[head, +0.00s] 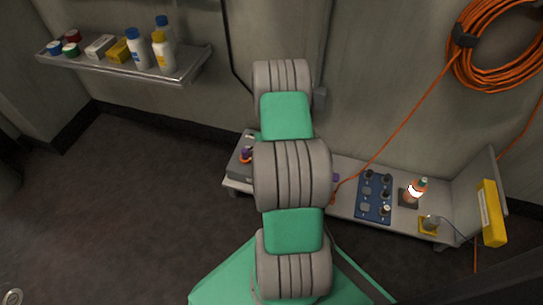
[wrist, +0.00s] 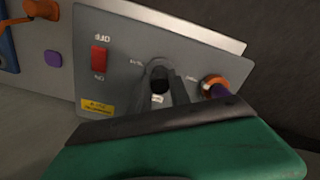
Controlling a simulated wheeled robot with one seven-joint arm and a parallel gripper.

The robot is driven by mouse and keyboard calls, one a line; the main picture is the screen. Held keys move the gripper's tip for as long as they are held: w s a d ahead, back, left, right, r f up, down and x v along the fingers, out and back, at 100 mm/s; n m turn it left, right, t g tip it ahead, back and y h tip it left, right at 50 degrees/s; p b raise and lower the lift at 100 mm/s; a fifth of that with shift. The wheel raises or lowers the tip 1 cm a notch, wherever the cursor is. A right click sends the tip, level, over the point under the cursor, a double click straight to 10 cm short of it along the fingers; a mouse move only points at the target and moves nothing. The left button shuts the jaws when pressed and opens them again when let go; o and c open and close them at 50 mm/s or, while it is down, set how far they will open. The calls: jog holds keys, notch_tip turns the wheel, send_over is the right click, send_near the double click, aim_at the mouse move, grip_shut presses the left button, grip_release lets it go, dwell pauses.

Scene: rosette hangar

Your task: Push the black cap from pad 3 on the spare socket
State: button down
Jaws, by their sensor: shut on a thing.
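In the wrist view my gripper (wrist: 161,92) is shut on the black cap (wrist: 159,86), in front of the grey panel (wrist: 125,75). The cap is at the panel's middle, where the spare socket's small lettering shows beside it. The socket itself is hidden behind the cap and fingers. I cannot tell whether the cap touches the socket or is seated on it. In the head view my arm hides the gripper and the cap. Part of the grey panel box (head: 239,162) shows left of my arm.
The panel carries a red switch (wrist: 99,59), a yellow label (wrist: 97,107) and an orange-ringed connector (wrist: 213,83) with a purple plug close right of my gripper.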

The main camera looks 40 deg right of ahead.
jog(key=shift+f, duration=0.15)
jog(key=shift+f, duration=0.3)
jog(key=shift+b, duration=0.3)
jog(key=c, duration=1.1)
grip_release()
notch_tip(320, 180, up, 8)
jog(key=p, duration=0.3)
jog(key=shift+f, duration=0.1)
